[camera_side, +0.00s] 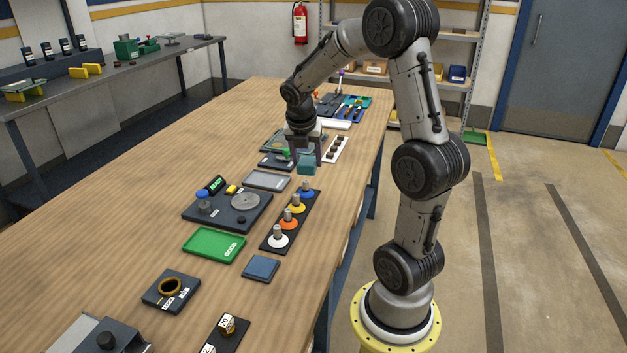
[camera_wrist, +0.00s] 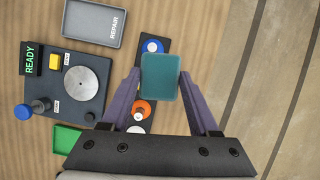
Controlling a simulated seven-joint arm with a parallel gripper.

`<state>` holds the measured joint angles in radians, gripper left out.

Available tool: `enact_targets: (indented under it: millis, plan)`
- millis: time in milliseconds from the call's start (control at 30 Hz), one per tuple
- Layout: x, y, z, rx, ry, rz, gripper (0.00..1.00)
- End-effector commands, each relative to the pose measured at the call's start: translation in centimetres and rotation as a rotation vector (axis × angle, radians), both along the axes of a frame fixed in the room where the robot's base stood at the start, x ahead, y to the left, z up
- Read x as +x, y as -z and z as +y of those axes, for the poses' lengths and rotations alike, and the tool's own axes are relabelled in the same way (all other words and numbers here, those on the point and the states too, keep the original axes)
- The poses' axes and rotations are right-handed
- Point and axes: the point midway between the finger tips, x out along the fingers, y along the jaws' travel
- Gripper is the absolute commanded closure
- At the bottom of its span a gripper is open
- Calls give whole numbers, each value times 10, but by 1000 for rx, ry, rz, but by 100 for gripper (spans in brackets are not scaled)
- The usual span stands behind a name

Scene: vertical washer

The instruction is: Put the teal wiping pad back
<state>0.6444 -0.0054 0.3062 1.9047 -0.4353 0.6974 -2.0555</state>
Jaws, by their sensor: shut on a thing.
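The teal wiping pad (camera_side: 307,165) is a small teal block held between the fingers of my gripper (camera_side: 306,152). In the wrist view the pad (camera_wrist: 159,78) sits between the two purple-grey fingertips (camera_wrist: 159,80), and my gripper is shut on it. The pad appears to be above the table, near its right edge. In the wrist view it partly hides the strip of coloured washers. Its holder is not clearly identifiable; a dark tray (camera_side: 275,161) with a green part lies just left of my gripper.
A grey REPAIR tray (camera_wrist: 93,22) lies near the dark READY fixture (camera_side: 227,207). A strip of posts with coloured washers (camera_side: 290,222) lies beside it. A green tray (camera_side: 213,245) and a blue pad (camera_side: 260,268) are nearer the front. Bare table lies along the left.

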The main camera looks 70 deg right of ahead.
Motion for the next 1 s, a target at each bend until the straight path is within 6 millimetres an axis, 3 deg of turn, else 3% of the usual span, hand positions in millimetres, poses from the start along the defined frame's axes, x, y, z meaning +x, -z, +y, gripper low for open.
enact_targets:
  millis: [33,133,300,467,767,1000]
  plan:
    - [-17,-5,-7,-2,37,-4,83]
    - [-39,-10,-16,-1,94,-4,83]
    - [-52,-16,-29,0,139,-1,83]
    - [-39,-3,-49,3,143,1,83]
    - [1,27,-104,2,144,1,83]
    - [19,67,-128,2,143,0,83]
